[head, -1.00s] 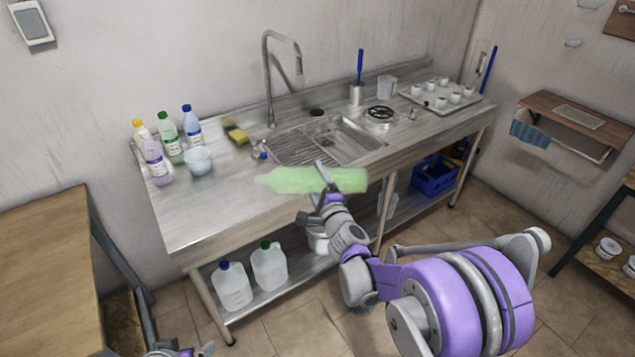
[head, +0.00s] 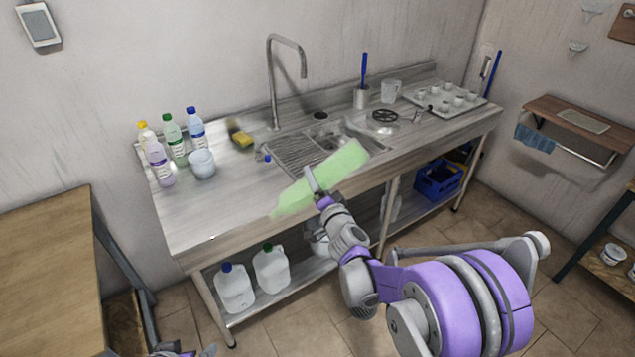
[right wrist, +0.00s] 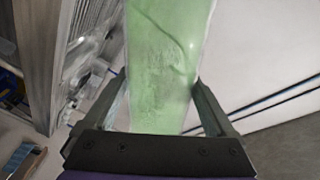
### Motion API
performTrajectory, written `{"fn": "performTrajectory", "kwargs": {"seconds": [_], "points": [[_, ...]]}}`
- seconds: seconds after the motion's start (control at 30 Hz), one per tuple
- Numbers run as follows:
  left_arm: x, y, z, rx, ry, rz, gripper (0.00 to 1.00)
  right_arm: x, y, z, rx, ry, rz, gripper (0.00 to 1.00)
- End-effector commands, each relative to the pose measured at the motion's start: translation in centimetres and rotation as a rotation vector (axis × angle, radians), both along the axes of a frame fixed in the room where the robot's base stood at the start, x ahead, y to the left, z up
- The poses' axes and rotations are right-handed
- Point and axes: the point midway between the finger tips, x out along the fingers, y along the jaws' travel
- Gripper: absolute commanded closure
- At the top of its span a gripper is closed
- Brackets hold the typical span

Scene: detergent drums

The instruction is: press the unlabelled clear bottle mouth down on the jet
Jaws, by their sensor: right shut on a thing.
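The bottle (head: 343,166) is clear pale green, with no label that I can see. My right gripper (head: 317,186) is shut on its body and holds it above the counter's front edge, in front of the sink. The bottle is tilted: its narrow end points down to the lower left, its broad end up to the right. In the right wrist view the green bottle (right wrist: 165,50) fills the space between the two fingers. The jet looks to be the black spoked disc (head: 384,116) right of the sink, apart from the bottle. Only a bit of my left gripper (head: 182,352) shows at the bottom edge.
The steel counter (head: 225,215) carries capped bottles (head: 172,138) and a cup (head: 201,163) at the left, a sponge (head: 242,139), a tall tap (head: 272,80), and a tray of cups (head: 425,99) at the right. Jugs (head: 270,268) stand on the shelf below. The counter's front left is clear.

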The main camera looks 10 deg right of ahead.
Motion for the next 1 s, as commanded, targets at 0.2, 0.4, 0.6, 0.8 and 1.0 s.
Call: {"fn": "performTrajectory", "kwargs": {"seconds": [0.2, 0.4, 0.6, 0.8, 1.0], "points": [[-0.01, 0.00, -0.01, 0.000, 0.000, 0.000, 0.00, 0.00, 0.00, 0.00, -0.192, -0.017, 0.001, 0.64], [0.00, 0.00, 0.00, 0.000, 0.000, 0.000, 0.00, 0.00, 0.00, 0.00, -0.199, -0.017, 0.001, 0.64], [0.00, 0.00, 0.00, 0.000, 0.000, 0.000, 0.00, 0.00, 0.00, 0.00, -0.311, -0.027, 0.001, 0.64], [0.00, 0.00, 0.00, 0.000, 0.000, 0.000, 0.00, 0.00, 0.00, 0.00, -0.625, -0.054, 0.003, 0.64], [0.00, 0.00, 0.00, 0.000, 0.000, 0.000, 0.00, 0.00, 0.00, 0.00, -0.902, -0.077, 0.004, 0.64]]}}
